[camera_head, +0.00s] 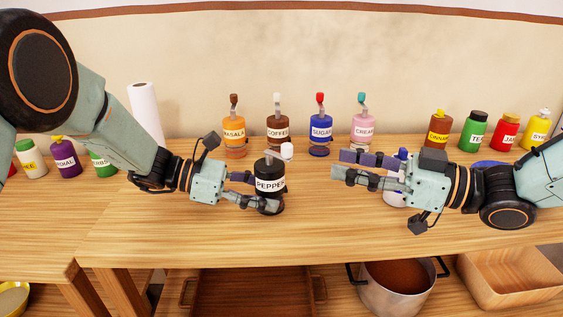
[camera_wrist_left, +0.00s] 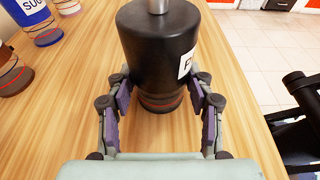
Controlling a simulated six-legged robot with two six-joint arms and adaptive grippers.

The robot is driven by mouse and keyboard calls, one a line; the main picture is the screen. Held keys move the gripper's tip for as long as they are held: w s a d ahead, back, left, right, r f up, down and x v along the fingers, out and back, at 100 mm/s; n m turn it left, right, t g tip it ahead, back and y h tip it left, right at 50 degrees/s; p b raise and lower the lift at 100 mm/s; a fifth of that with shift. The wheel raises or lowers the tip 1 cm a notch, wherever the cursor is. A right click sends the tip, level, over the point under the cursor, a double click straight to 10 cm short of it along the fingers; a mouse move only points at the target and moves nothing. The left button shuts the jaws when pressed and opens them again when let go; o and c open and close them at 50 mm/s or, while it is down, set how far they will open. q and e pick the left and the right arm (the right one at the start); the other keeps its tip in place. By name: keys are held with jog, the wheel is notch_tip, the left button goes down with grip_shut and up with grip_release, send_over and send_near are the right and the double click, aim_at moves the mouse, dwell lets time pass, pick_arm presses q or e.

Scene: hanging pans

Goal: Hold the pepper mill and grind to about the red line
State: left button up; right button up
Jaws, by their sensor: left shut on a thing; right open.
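The black pepper mill (camera_head: 270,172), labelled PEPPER, stands upright on the wooden counter with a white-knobbed crank (camera_head: 287,150) at its top. It also fills the upper middle of the left wrist view (camera_wrist_left: 158,45), where a red line (camera_wrist_left: 160,105) shows around its lower part. My left gripper (camera_head: 262,190) is shut on the mill, with one finger on each side of its lower body. My right gripper (camera_head: 345,165) is open and empty, to the right of the mill and apart from it. The mill's inside contents cannot be made out.
Masala (camera_head: 235,133), coffee (camera_head: 278,132), sugar (camera_head: 320,132) and cream (camera_head: 362,132) grinders stand behind. A white and blue bottle (camera_head: 396,190) is partly hidden by my right gripper. Several bottles stand at both sides. A pot (camera_head: 398,292) sits below. The front counter is clear.

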aim_at(287, 158)
jog(key=shift+x, duration=5.7)
jog(key=shift+c, duration=0.6)
grip_shut()
